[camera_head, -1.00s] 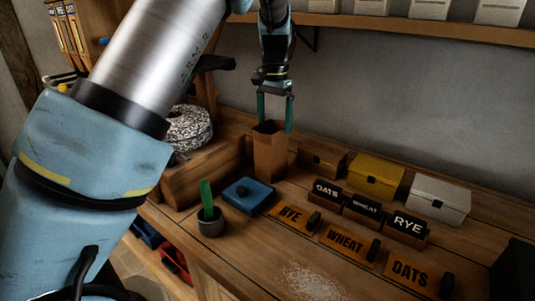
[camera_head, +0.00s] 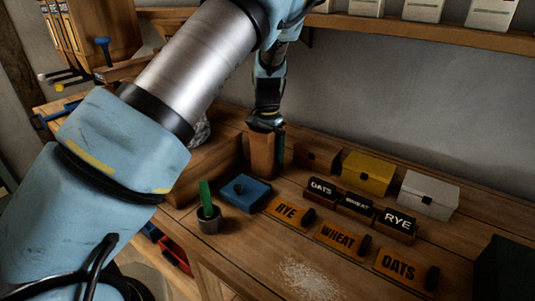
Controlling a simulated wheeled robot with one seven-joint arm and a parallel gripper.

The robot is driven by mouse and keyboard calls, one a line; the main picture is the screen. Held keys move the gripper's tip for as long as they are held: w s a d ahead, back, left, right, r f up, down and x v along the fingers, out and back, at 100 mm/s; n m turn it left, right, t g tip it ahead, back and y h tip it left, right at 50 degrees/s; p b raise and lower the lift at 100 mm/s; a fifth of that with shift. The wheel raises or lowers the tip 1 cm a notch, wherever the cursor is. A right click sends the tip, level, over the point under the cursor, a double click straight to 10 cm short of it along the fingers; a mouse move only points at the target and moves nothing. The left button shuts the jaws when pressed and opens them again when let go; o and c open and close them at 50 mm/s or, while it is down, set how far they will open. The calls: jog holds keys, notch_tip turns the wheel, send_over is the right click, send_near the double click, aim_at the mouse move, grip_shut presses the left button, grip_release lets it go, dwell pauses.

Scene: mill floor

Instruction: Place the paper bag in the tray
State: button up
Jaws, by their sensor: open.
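The brown paper bag (camera_head: 261,158) stands upright on the bench near the wall. My gripper (camera_head: 266,150) is lowered over it, pointing down, with its palm just above the bag's top. One green finger shows along the bag's right side; the other finger is hard to make out. The jaws are open around the bag. A wooden box with raised sides (camera_head: 213,170), perhaps the tray, is just left of the bag. My arm hides its left part and much of its inside.
Pale powder (camera_head: 308,279) lies on the bench front.

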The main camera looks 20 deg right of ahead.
jog(key=c, duration=1.3)
jog(key=shift+r, duration=0.15)
